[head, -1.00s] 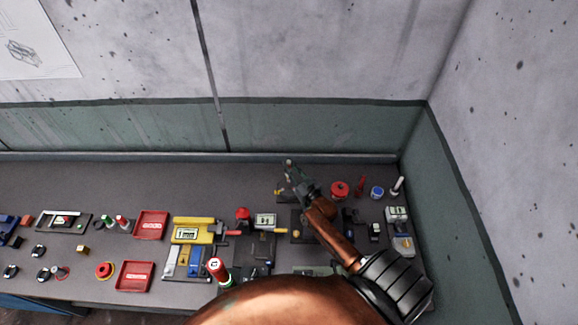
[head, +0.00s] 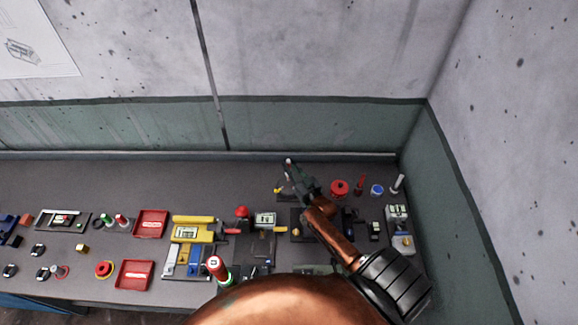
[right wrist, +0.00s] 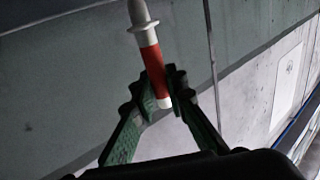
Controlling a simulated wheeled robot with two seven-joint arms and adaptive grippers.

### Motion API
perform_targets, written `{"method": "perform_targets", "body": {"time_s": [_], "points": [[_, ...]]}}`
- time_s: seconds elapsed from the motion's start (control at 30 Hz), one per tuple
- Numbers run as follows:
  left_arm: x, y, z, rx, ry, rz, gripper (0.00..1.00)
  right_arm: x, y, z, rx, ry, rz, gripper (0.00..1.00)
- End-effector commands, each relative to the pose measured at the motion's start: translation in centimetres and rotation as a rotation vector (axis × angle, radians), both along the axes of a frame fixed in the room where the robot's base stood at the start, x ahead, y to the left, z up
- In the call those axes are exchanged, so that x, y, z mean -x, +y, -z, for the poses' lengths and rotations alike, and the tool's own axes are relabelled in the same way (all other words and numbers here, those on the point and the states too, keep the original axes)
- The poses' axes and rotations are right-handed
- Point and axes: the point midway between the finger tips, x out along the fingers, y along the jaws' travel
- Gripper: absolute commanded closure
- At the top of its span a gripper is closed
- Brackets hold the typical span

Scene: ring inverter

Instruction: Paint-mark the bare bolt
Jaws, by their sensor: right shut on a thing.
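My right gripper (right wrist: 160,88) is shut on a red and white paint marker (right wrist: 152,62). The marker has a white flange partway along it, and its far end runs out of the top of the right wrist view. In the head view my right gripper (head: 296,180) is over the back of the bench, with a pale tip of the marker (head: 288,161) showing above it. The bare bolt cannot be made out; a dark fixture (head: 296,222) is partly hidden by my right arm. My left gripper is not in view.
Right of my gripper stand a red round part (head: 339,188), a blue-topped part (head: 377,190) and a white upright stick (head: 397,184). A yellow device (head: 193,229) and red trays (head: 151,223) lie left. The back-left of the bench is clear.

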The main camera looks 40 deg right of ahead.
Motion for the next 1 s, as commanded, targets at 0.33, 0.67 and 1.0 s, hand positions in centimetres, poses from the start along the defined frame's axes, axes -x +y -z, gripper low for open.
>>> {"method": "perform_targets", "body": {"time_s": [0.33,0.67,1.0], "points": [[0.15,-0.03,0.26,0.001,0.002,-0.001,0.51,-0.02,0.02,0.28,0.0,0.0,0.0,1.0],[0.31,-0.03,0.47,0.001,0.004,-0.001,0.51,-0.01,0.03,0.55,0.0,0.0,0.0,1.0],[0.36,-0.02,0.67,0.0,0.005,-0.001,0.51,-0.01,0.03,0.86,-0.001,0.001,0.0,1.0]]}}
